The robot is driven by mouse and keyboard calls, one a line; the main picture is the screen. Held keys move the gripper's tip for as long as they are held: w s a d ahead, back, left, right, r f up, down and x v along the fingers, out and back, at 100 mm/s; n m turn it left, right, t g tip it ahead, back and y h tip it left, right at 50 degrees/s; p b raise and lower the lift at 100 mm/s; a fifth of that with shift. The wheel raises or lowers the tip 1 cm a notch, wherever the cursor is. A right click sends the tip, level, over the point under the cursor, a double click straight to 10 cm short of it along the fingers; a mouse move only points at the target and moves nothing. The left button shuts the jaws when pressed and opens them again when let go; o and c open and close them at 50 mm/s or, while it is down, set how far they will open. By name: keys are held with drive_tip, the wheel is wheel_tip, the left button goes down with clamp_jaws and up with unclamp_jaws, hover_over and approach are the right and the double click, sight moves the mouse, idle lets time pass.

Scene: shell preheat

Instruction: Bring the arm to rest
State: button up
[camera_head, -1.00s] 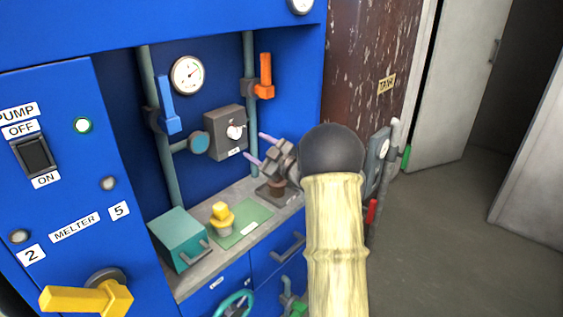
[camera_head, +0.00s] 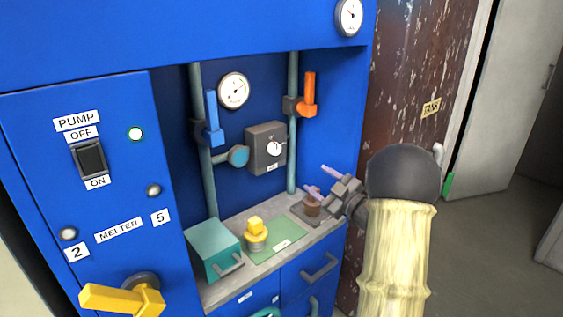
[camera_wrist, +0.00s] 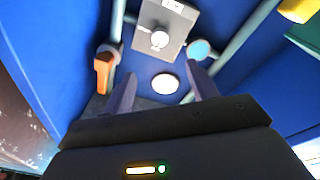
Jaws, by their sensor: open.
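My gripper (camera_head: 322,180) is open and empty, with its two purple fingers apart. It is above the right end of the grey counter (camera_head: 222,292), in front of the blue cabinet's recess. In the head view the fingers point left toward the grey box with a white knob (camera_head: 268,148). The wrist view shows the gripper (camera_wrist: 160,92) with nothing between its fingers. My arm hides the area right of the counter.
The recess holds a blue lever (camera_head: 212,115), an orange lever (camera_head: 309,95) and a gauge (camera_head: 234,91). A teal box (camera_head: 212,246) and a yellow-topped item (camera_head: 256,235) stand on the counter. A yellow handle (camera_head: 122,298) juts out at lower left. Open floor (camera_head: 490,240) lies at right.

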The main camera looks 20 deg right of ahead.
drive_tip(key=s+a+f+m+g+h, duration=0.5)
drive_tip(key=a+f+m+g+h, duration=0.2)
drive_tip(key=a+m+h, duration=0.15)
drive_tip(key=s+a+f+m+g+y, duration=0.1)
drive_tip(key=s+a+f+g, duration=0.2)
drive_tip(key=s, duration=0.4)
drive_tip(key=s+a+f+m+g, duration=0.1)
drive_tip(key=s+a+g, duration=0.25)
drive_tip(key=s, duration=0.35)
drive_tip(key=s+a+f+m+g+y, duration=0.1)
drive_tip(key=s+a+f+g, duration=0.2)
drive_tip(key=s, duration=0.4)
wheel_tip(320, 180, up, 26)
drive_tip(key=a+p, duration=0.1)
drive_tip(key=p, duration=2.4)
drive_tip(key=shift+w+t, duration=0.15)
drive_tip(key=shift+t, duration=0.3)
drive_tip(key=shift+f+h, duration=0.15)
drive_tip(key=shift+h, duration=0.1)
